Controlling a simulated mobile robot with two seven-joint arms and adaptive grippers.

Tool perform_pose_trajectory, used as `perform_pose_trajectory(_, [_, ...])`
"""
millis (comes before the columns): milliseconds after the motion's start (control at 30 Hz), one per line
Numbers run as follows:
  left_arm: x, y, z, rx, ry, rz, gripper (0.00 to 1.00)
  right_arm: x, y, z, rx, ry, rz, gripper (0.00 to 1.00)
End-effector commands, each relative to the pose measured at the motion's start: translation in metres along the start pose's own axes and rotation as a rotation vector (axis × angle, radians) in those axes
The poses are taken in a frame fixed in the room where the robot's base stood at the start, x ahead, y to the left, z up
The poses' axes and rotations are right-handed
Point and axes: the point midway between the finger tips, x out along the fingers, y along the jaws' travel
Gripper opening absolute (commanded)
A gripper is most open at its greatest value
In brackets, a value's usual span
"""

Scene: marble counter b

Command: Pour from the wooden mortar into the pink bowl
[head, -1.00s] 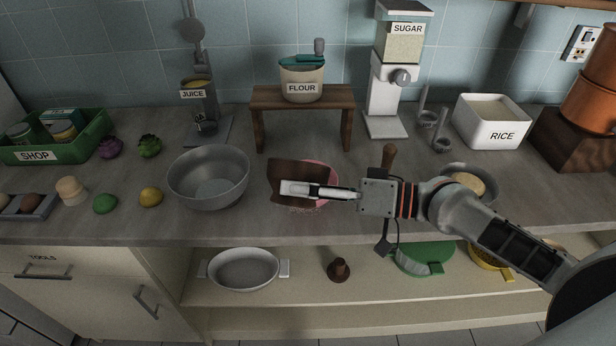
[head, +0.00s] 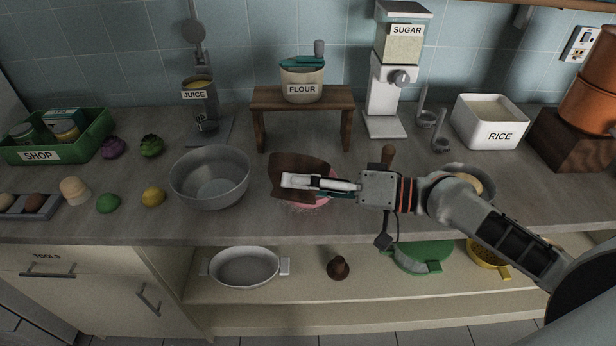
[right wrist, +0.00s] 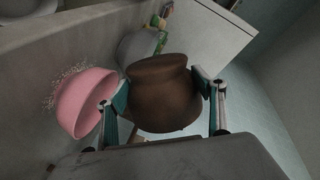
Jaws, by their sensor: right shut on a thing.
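The dark brown wooden mortar (head: 290,165) is tipped on its side above the counter, in front of and partly over the pink bowl. My right gripper (head: 300,182) is shut on it; in the right wrist view the mortar (right wrist: 160,98) sits between the two fingers (right wrist: 161,84). The pink bowl (head: 318,203) is mostly hidden by the mortar and gripper in the head view. The right wrist view shows the bowl (right wrist: 84,103) beside the mortar, with small white grains near its rim. The mortar's inside is hidden. My left gripper is not in view.
A grey metal bowl (head: 210,180) stands just left of the mortar. A wooden stand (head: 303,98) with the flour tub is behind. A pestle-like wooden handle (head: 388,156) and another bowl (head: 482,175) are to the right, by my arm. The counter's front edge is close.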

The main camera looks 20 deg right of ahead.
Motion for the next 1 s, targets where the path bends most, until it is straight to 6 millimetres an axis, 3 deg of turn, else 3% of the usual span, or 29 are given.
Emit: perform_pose_trajectory(1000, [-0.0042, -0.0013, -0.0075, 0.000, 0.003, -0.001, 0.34, 0.0001, 0.0013, -0.0032, 0.136, -0.016, -0.009, 0.37])
